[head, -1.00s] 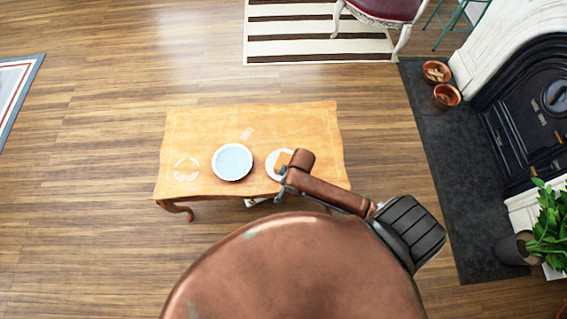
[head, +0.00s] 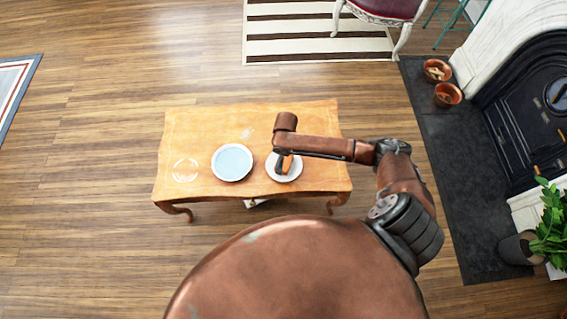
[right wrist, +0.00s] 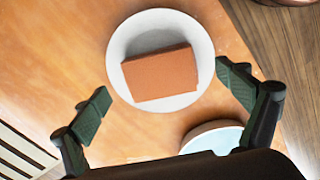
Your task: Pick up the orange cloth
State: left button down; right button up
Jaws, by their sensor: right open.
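The orange cloth (right wrist: 160,74) is a folded rectangular block lying on a white plate (right wrist: 118,50) in the right wrist view. In the head view the cloth (head: 289,163) is partly hidden by my right gripper (head: 280,161), and the plate (head: 292,176) stands on the right part of the wooden table. My right gripper (right wrist: 168,97) is open and empty in the right wrist view, its fingers spread wide to either side of the plate. It hangs above the cloth; the exact height is hard to tell. My left gripper is not in view.
A plate with a pale blue centre (head: 232,162) stands left of the white plate on the wooden table (head: 200,125). A faint white ring (head: 186,170) shows at the table's left. Copper pots (head: 446,95) stand by the fireplace. Open floor surrounds the table.

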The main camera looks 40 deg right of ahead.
jog(key=f, duration=0.2)
jog(key=f+b, duration=0.1)
jog(key=f, duration=0.1)
jog(key=shift+w+a, duration=0.15)
jog(key=shift+w, duration=0.05)
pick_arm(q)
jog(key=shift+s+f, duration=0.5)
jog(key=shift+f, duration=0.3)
pick_arm(e)
jog(key=shift+r, duration=0.15)
jog(key=shift+c, duration=0.4)
jog(key=c, duration=1.2)
